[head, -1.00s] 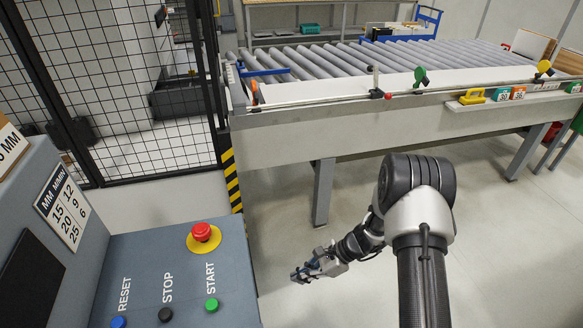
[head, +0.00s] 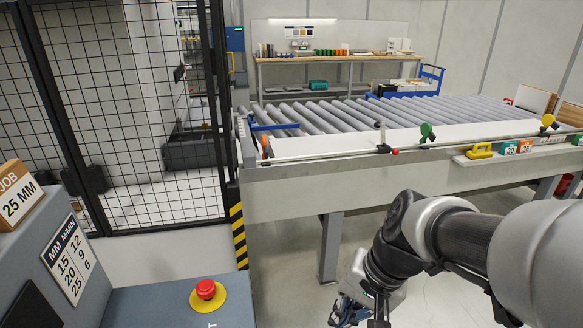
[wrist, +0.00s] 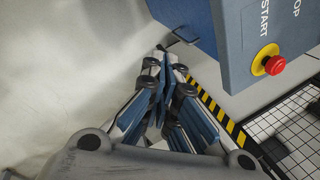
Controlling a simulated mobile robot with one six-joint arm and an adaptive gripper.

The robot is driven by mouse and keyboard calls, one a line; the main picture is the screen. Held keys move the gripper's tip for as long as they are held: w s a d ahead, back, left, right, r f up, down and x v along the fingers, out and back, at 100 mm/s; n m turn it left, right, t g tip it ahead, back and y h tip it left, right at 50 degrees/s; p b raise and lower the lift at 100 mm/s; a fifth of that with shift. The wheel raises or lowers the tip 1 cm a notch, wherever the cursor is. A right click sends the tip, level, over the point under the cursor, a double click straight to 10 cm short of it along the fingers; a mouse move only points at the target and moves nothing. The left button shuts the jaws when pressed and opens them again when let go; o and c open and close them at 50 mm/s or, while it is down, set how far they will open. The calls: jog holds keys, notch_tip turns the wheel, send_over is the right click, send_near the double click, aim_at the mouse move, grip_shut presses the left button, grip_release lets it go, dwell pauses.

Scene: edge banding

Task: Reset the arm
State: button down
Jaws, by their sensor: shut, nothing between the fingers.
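My gripper (head: 350,312) shows at the bottom of the head view, low in front of the roller conveyor and right of the control console. Its lower part is cut off by the frame edge. In the wrist view my gripper (wrist: 165,62) is shut, with its blue-padded fingers together and nothing between them. It points down past the console (wrist: 210,30) toward the floor, apart from the console. My arm bends across the lower right of the head view.
The grey console (head: 150,305) with a red emergency stop (head: 206,289) stands at lower left. A roller conveyor (head: 330,168) spans the middle. A black mesh fence (head: 150,150) and a striped post (head: 238,235) stand left of it. Open floor (head: 437,290) lies below the conveyor.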

jog(key=s+d+r+n+t+h, duration=0.1)
jog(key=s+d+r+n, duration=0.1)
jog(key=s, duration=0.3)
jog(key=s+d+r+n+t+h, duration=0.2)
jog(key=s+d+r, duration=0.1)
jog(key=s, duration=0.3)
jog(key=shift+d+n, duration=0.25)
jog(key=shift+n, duration=0.15)
jog(key=shift+a+r, duration=0.1)
